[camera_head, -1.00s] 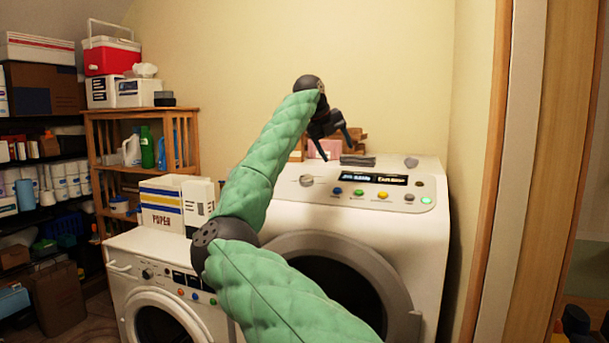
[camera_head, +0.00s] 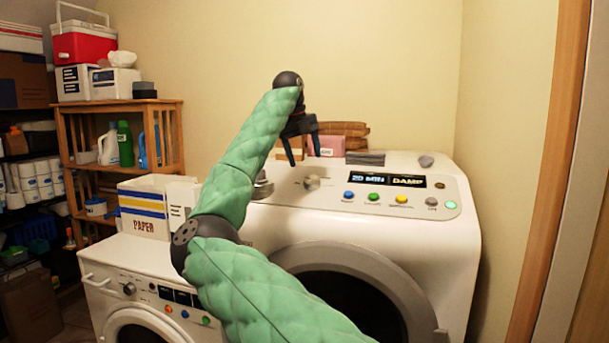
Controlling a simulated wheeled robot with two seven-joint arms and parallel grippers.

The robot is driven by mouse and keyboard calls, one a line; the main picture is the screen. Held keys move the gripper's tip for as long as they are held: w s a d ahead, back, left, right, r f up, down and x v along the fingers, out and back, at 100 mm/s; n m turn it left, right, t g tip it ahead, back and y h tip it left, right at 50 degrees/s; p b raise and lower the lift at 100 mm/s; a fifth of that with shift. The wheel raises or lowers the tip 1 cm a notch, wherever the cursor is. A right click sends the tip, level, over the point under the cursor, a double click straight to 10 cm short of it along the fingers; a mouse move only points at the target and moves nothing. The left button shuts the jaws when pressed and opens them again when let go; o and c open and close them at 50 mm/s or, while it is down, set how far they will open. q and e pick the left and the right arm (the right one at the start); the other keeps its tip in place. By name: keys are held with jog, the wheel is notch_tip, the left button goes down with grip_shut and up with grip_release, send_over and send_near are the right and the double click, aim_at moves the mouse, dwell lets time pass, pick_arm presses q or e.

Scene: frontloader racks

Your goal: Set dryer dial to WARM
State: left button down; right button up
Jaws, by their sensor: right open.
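The large white front-loading machine (camera_head: 462,262), apparently the dryer, stands at centre right. Its display (camera_head: 385,180) reads "20 MIN" and "DAMP". A silver dial (camera_head: 312,183) sits left of the display on the sloped panel; its pointer setting is too small to read. Another grey round knob (camera_head: 263,187) shows partly behind my arm. My right gripper (camera_head: 304,158) is open and empty, with its fingers pointing down. In the picture it is just above the silver dial and appears apart from it. My left gripper is not in view.
Coloured buttons (camera_head: 373,197) line the panel below the display. Pink and brown boxes (camera_head: 326,146) and a grey stack (camera_head: 365,159) lie on top behind the gripper. A smaller white washer (camera_head: 92,272) stands left, with a paper box (camera_head: 143,211) on it. A wall closes the right side.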

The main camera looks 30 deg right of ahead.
aim_at(312, 179)
jog(key=shift+s+d+f, duration=0.15)
jog(key=shift+f, duration=0.15)
jog(key=p+x, duration=0.1)
jog(key=x, duration=0.2)
jog(key=shift+f, duration=0.1)
jog(key=shift+x, duration=1.05)
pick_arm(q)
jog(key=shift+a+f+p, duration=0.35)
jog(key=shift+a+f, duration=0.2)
pick_arm(e)
jog(key=shift+d+f, duration=0.15)
jog(key=shift+f, duration=0.4)
jog(key=shift+c, duration=0.2)
jog(key=c, duration=0.9)
